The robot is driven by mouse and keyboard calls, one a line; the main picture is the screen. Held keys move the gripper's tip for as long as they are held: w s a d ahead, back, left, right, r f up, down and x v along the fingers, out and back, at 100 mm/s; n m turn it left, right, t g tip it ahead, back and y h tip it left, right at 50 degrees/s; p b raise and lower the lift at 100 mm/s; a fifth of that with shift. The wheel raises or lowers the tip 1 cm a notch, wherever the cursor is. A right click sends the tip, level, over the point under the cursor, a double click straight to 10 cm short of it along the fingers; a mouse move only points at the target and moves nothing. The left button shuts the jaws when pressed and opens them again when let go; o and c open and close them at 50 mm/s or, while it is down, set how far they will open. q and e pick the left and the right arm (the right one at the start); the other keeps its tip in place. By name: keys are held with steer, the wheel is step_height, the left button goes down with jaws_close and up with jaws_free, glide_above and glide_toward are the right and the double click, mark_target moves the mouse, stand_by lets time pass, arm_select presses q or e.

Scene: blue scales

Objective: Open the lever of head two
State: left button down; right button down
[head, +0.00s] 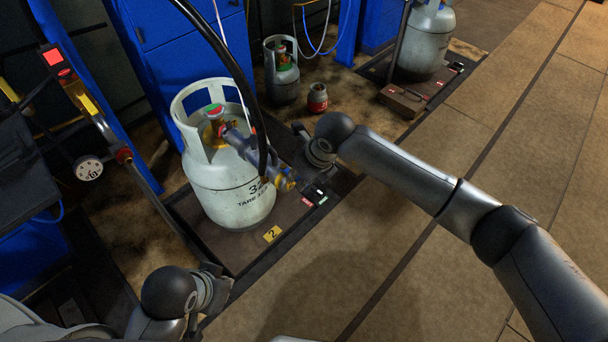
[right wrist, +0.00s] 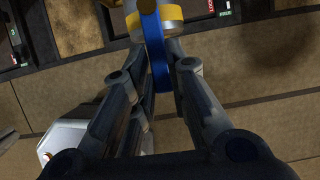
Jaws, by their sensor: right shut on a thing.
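The filling head of scale two (head: 285,182), grey with a yellow ring, sits at the front right of a white gas bottle (head: 230,190). The bottle stands upright on a dark scale plate with a yellow "2" label (head: 272,234). In the right wrist view the blue lever (right wrist: 158,55) runs down from the yellow ring (right wrist: 172,14). My right gripper (right wrist: 158,48) is shut on this lever, one finger at each side. In the head view the gripper is partly hidden behind the head and hose. My left gripper (head: 212,290) is low at the left, away from the bottle; its fingers are unclear.
A black hose (head: 232,60) hangs down to the head. A red and yellow filling head (head: 80,95) and a gauge (head: 88,168) are at the left. A small grey bottle (head: 282,85) and a red canister (head: 317,98) stand behind. The floor at the right is clear.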

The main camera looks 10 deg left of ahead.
steer(key=c, duration=1.4)
jaws_free()
steer(key=v, duration=1.2)
